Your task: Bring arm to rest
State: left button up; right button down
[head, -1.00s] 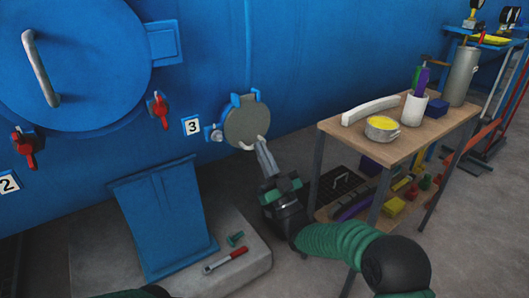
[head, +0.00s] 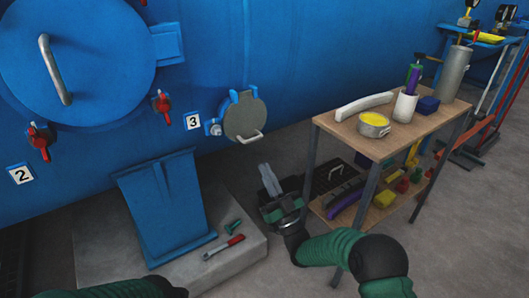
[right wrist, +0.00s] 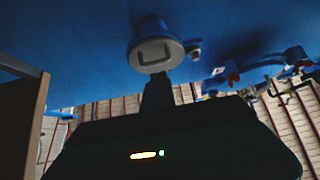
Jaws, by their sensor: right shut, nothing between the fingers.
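My right gripper (head: 270,178) is shut and empty in the head view. It hangs below the small round grey hatch cover (head: 245,119) on the blue vessel, apart from its handle (head: 250,138). The cover lies against its port, beside the label 3. In the right wrist view, the same cover (right wrist: 156,54) shows beyond the dark gripper body (right wrist: 157,95). At the bottom left of the head view, only a green and black piece of my left arm shows; the left gripper is out of view.
A blue support (head: 165,208) stands on a concrete block (head: 185,268) with a red-handled tool (head: 224,246). Red valve handles (head: 162,104) stick out from the vessel.

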jog(key=s+d+f+m+g+h+p, duration=0.2)
jog(key=d+f+m+g+h+p, duration=0.1)
jog(key=d+f+g+h, duration=0.7)
jog(key=s+d+f+m+g+h+p, duration=0.15)
jog(key=s+d, duration=0.25)
jog(key=s, duration=0.5)
jog(key=s+d+f+m+g+h, duration=0.1)
jog(key=s+d+g+h, duration=0.2)
jog(key=s, duration=0.6)
jog(key=s+d+f+m+g+h+p, duration=0.1)
jog(key=s+d+m+g, duration=0.15)
jog(key=s+d, duration=0.45)
jog(key=s+r+p, duration=0.2)
jog(key=r+p, duration=1.6)
jog(key=s+a+r+g+p, duration=0.1)
jog(key=s+r+p, duration=0.1)
jog(key=r+p, duration=1.7)
jog(key=shift+s+a+r+n, duration=0.15)
jog(key=shift+s+a+n, duration=0.05)
jog(key=shift+a+n, duration=0.1)
